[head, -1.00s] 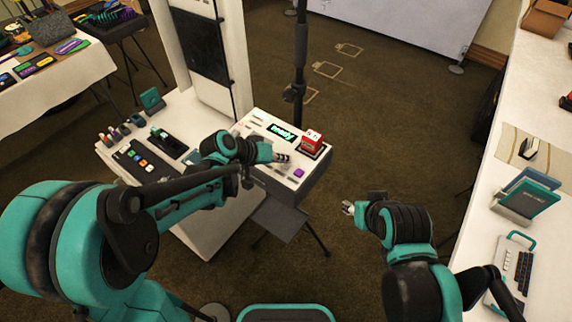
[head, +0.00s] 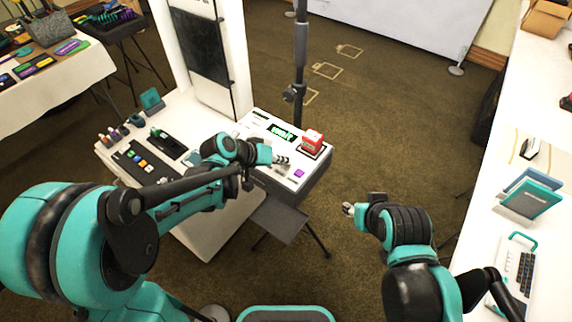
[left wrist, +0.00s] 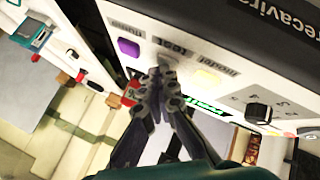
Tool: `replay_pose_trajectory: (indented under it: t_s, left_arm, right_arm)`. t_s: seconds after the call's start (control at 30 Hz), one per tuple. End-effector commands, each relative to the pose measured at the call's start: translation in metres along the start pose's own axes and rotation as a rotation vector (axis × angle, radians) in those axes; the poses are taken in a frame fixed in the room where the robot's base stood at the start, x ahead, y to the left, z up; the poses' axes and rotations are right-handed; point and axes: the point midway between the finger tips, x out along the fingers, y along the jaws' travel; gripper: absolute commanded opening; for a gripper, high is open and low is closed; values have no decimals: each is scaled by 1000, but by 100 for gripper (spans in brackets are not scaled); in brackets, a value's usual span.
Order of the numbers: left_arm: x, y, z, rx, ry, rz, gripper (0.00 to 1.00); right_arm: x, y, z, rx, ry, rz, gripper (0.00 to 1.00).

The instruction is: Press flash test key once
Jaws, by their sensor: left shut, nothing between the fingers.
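The white-topped console (head: 262,118) stands at the centre of the head view, with a green-lit display (head: 282,134), a red block (head: 312,140) and a purple key (head: 298,173). In the left wrist view its panel shows a purple key (left wrist: 129,47), a grey key marked "test" (left wrist: 166,58) and a pale yellow key (left wrist: 206,77). My left gripper (left wrist: 163,76) is shut and empty, its tips at the grey key and partly covering it. Whether they touch or press it I cannot tell. My right gripper (head: 347,208) hangs apart from the console, above the floor; its fingers are too small to judge.
A white counter with a small keypad (head: 140,160) adjoins the console on the left. A dark pole (head: 300,60) rises behind it. A grey stool-like stand (head: 277,219) is in front. A white table (head: 480,205) runs along the right. The floor between is clear.

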Motion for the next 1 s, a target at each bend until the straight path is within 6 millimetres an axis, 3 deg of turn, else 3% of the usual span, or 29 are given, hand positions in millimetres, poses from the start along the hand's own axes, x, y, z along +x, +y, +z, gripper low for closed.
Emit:
replay_pose_trajectory:
  t_s: [1.0]
  left_arm:
    - [-14,10,-10,0,0,0,0]
  right_arm:
    - [-13,0,-9,0,0,0,40]
